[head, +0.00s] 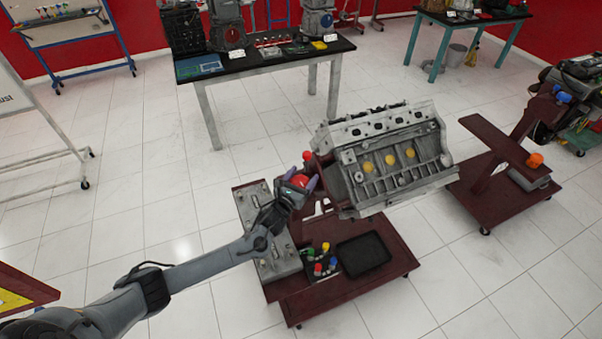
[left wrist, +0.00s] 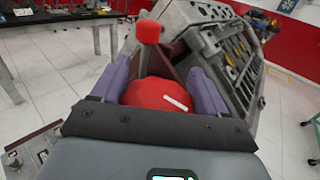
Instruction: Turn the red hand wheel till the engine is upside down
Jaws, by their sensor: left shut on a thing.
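The grey engine block (head: 388,160) hangs on a dark red stand (head: 385,240), tilted, with three yellow round plugs on its visible side. It fills the upper right of the left wrist view (left wrist: 222,60). The red hand wheel (head: 299,181) is at the engine's left end. In the left wrist view the red wheel hub (left wrist: 158,94) lies between the purple fingers, and a red knob (left wrist: 149,31) stands above it. My left gripper (head: 302,184) is shut on the hand wheel. Part of the wheel is hidden by the gripper. My right gripper is not in view.
The stand's base carries a black tray (head: 363,254), small coloured parts (head: 322,262) and a grey panel (head: 268,232). A second dark red stand (head: 500,180) is at the right. A black-topped table (head: 262,62) stands behind. White floor lies open at left.

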